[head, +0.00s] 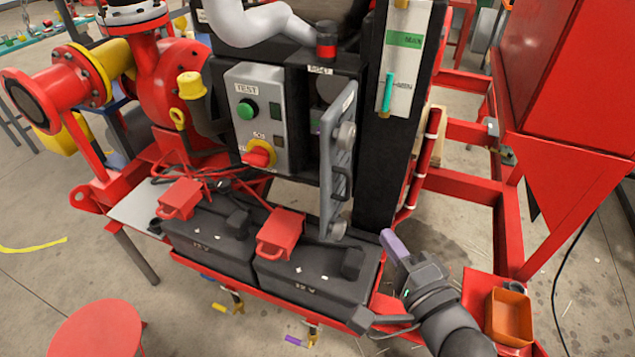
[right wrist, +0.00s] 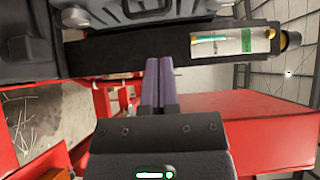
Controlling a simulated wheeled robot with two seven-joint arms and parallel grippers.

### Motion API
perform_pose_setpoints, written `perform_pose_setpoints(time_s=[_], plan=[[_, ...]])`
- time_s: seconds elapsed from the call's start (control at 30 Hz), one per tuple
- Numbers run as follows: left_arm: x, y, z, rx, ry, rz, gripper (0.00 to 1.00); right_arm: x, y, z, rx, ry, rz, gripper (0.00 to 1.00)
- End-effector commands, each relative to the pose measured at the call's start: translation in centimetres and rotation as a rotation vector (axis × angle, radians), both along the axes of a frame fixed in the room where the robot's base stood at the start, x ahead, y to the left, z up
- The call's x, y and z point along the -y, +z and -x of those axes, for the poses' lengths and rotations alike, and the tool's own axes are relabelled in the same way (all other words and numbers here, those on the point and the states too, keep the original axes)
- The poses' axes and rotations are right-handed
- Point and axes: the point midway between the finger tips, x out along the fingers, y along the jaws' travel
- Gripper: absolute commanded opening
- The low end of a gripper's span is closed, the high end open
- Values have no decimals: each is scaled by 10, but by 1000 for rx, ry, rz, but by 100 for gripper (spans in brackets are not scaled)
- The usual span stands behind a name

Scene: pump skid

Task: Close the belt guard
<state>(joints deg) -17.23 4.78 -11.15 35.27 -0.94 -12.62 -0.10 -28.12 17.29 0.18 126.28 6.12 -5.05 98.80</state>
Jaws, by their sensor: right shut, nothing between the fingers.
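A grey panel with round knobs and a bar handle, which looks like the belt guard (head: 340,165), stands swung out nearly edge-on in the middle of the head view. It is open, beside the dark opening to the right of the test control box (head: 258,115). My right gripper (head: 392,243), with purple fingers, is shut and empty. It is to the right of and below the panel, apart from it, near the right battery's corner. In the right wrist view the shut fingers (right wrist: 160,85) point toward the black post. My left gripper is not in view.
Two black batteries (head: 318,283) with red terminal covers sit below the panel. A black post (head: 376,160) with a sight gauge (head: 403,55) stands to its right. Red frame beams and an orange bin (head: 509,316) are at the right. A red stool (head: 95,330) is front left.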

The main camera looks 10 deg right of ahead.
Motion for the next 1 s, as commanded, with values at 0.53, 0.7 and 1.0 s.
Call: perform_pose_setpoints(time_s=[0.53,0.7,1.0], plan=[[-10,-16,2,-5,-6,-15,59,-21,-1,-102,3,1,-5,0],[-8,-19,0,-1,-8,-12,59,-41,-1,-115,0,0,-4,0],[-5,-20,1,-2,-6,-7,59,-49,0,-120,1,1,-2,0]])
